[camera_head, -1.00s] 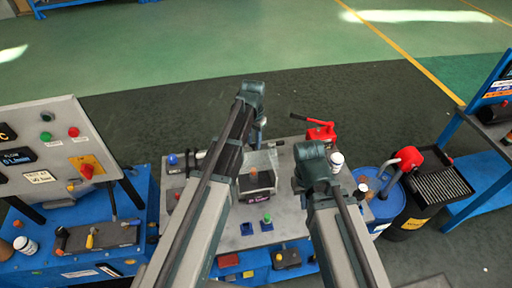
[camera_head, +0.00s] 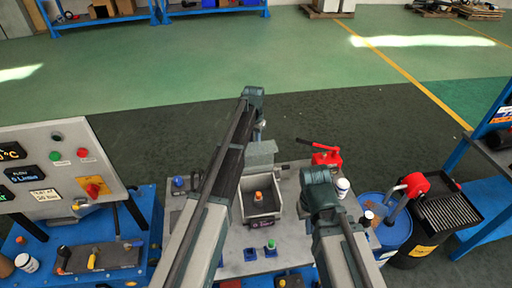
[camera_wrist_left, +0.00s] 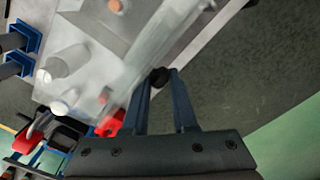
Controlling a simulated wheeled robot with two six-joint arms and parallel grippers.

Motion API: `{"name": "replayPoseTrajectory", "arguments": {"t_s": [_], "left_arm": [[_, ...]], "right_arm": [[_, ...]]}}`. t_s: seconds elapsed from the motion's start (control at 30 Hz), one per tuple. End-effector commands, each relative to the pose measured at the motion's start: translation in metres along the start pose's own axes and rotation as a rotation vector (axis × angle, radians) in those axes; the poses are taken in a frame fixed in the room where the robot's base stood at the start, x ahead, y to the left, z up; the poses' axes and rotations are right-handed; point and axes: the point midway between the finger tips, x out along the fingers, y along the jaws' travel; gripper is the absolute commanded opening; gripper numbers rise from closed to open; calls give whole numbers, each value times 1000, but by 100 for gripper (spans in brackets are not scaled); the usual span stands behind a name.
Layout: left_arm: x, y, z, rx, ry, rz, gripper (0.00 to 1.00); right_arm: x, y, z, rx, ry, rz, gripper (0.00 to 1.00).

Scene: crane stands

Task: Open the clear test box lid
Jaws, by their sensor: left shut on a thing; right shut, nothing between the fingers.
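The test box (camera_head: 262,212) stands on the grey bench with its top uncovered and an orange-topped part (camera_head: 259,197) inside. Its clear lid (camera_head: 261,153) stands raised at the box's back edge; it is a see-through blurred panel in the left wrist view (camera_wrist_left: 168,45). My left gripper (camera_head: 260,130) is beyond the lid, partly hidden by my arm. In the left wrist view its fingers are shut on a black knob (camera_wrist_left: 160,77) by the lid's edge. My right gripper (camera_head: 308,208) is to the right of the box, apart from it, its fingers mostly hidden by the wrist.
A red hand pump (camera_head: 325,155) and a white jar (camera_head: 342,187) stand at the right of the bench. Blue fixtures (camera_head: 250,254) sit in front of the box. A control panel (camera_head: 55,170) is at left, a blue drum (camera_head: 385,232) at right. Floor beyond the bench is clear.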

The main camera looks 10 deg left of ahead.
Motion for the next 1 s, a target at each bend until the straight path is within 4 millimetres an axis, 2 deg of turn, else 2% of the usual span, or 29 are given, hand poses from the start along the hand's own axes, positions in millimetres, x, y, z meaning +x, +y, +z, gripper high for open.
{"name": "replayPoseTrajectory", "arguments": {"t_s": [0.03, 0.1, 0.73, 0.77, 0.93, 0.97, 1.0], "left_arm": [[2, -11, 0, -8, -1, -15, 0], [2, -13, -2, -8, 0, -16, 0], [3, -18, -8, -7, 4, -17, 0], [3, -18, -8, -7, 4, -17, 27], [3, -17, -8, -7, 4, -17, 57], [3, -17, -8, -7, 3, -17, 62], [3, -16, -8, -6, 3, -17, 62]], "right_arm": [[2, 0, 0, 0, 0, 0, 0], [2, 0, 0, -1, 0, 0, 0], [3, 0, 0, -1, 0, 0, 0], [3, 0, 0, -1, 0, 0, 0], [3, 0, 0, -1, 0, 0, 0], [4, 0, 0, -1, 0, 0, 0], [4, 0, 0, -1, 0, 0, 0]]}}
